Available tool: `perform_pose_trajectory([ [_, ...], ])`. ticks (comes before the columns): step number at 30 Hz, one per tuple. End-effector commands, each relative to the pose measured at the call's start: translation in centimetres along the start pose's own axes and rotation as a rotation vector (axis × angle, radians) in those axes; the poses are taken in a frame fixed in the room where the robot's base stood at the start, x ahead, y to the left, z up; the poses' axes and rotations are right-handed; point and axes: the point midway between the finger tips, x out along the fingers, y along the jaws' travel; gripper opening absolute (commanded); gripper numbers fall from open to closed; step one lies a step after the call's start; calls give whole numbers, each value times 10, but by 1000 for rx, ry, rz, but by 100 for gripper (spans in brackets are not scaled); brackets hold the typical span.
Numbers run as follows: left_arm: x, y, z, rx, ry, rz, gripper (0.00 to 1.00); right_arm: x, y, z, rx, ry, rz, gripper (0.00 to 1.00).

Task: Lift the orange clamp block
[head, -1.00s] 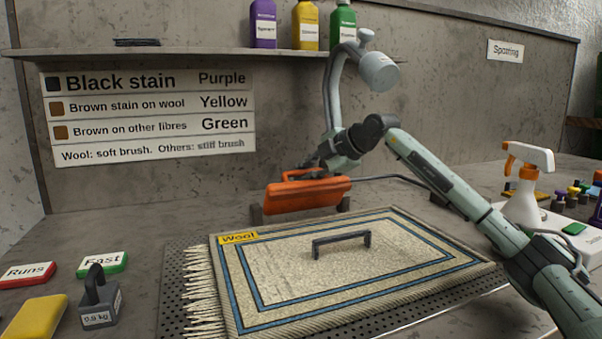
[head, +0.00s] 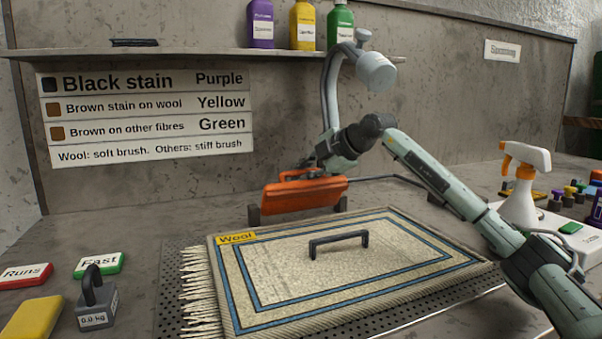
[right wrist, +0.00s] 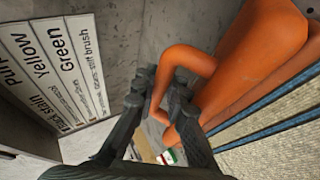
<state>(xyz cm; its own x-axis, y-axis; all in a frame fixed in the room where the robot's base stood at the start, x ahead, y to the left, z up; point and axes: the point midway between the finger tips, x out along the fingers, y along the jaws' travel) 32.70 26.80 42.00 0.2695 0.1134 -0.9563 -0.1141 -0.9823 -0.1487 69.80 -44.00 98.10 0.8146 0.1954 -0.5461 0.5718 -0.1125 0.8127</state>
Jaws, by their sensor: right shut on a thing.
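The orange clamp block (head: 305,196) is at the back edge of the rug, with a raised handle along its top. In the head view it sits at the height of two dark supports; I cannot tell whether it touches them. My right gripper (head: 318,168) is at the handle from above and behind. In the right wrist view the block (right wrist: 262,65) fills the upper right, and my right gripper's dark fingers (right wrist: 160,92) are shut on its curved handle. The fingers hide part of the handle. My left gripper is in neither view.
The cream rug (head: 300,285) with a dark handle (head: 339,243) on it lies on a perforated plate (head: 172,290). A weight (head: 97,305) stands at left, a spray bottle (head: 522,190) at right. A shelf (head: 200,52) with bottles runs along the back wall.

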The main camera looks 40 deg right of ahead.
Motion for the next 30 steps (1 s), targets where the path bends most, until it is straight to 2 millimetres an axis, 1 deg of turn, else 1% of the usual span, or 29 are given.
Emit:
perform_pose_trajectory([
  [1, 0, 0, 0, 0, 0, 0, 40, -3, 13, 3, 11, -4, 42, 0],
  [4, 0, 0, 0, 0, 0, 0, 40, -3, 13, 3, 11, -4, 42, 0],
  [5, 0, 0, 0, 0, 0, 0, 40, -3, 13, 3, 11, -4, 42, 12],
  [7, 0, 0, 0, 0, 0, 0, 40, -3, 13, 3, 11, -4, 42, 21],
  [8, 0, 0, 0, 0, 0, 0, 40, -2, 13, 3, 10, -4, 42, 22],
  [24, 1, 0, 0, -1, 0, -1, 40, 3, 6, 3, 7, -4, 28, 22],
  [30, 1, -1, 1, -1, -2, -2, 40, 1, 6, 2, 6, -4, 25, 22],
])
